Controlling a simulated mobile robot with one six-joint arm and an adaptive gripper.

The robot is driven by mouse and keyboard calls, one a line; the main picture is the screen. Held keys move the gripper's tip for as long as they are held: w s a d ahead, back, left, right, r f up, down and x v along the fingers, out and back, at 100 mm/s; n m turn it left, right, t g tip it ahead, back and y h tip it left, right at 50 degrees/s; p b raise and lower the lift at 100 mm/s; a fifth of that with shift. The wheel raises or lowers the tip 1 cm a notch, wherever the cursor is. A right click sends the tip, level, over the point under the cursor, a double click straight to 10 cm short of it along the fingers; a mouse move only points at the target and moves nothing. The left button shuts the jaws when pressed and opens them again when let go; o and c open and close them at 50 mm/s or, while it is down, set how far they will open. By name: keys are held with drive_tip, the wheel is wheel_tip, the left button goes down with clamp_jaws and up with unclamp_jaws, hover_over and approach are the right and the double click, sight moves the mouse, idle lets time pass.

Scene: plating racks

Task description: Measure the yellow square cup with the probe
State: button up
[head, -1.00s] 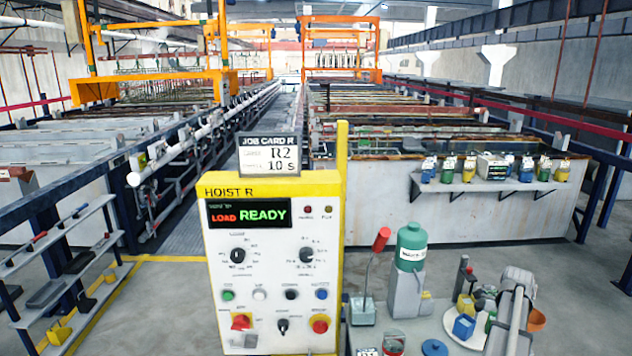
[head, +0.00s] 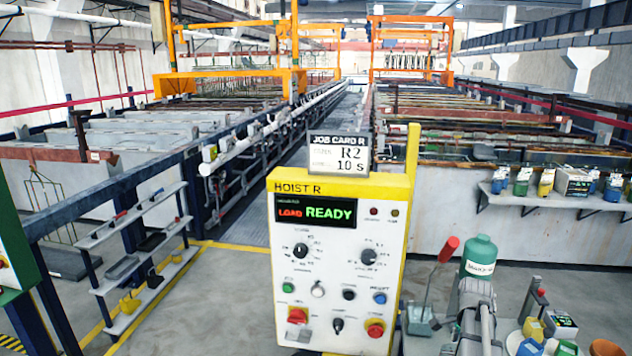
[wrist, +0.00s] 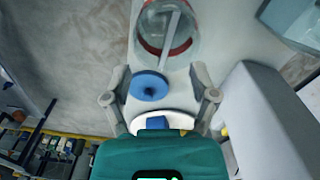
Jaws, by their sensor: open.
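A yellow block-like cup (head: 533,328) stands among small coloured containers on a round white tray (head: 512,341) at the lower right of the head view. It looks squarish, but its exact shape is too small to tell. It is not clear in the wrist view. My gripper (wrist: 160,72) is open in the wrist view, fingers apart, with nothing visibly gripped. A blue disc (wrist: 149,85) shows between the fingers, lower down. A teal body with a lit display (wrist: 150,155) fills the bottom of the wrist view; I cannot tell whether it is the probe's meter. My fingertips are out of the head view.
A grey block (wrist: 255,110) is close at right. A teal bottle (head: 480,257) stands behind my arm. The hoist panel (head: 340,255) is left of it. A wall shelf (head: 520,199) holds several bottles.

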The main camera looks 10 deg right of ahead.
drive_tip(key=s+a+n, duration=0.2)
drive_tip(key=a+n, duration=1.7)
drive_tip(key=a, duration=1.6)
drive_tip(key=shift+c, duration=1.2)
drive_tip(key=shift+d, duration=0.15)
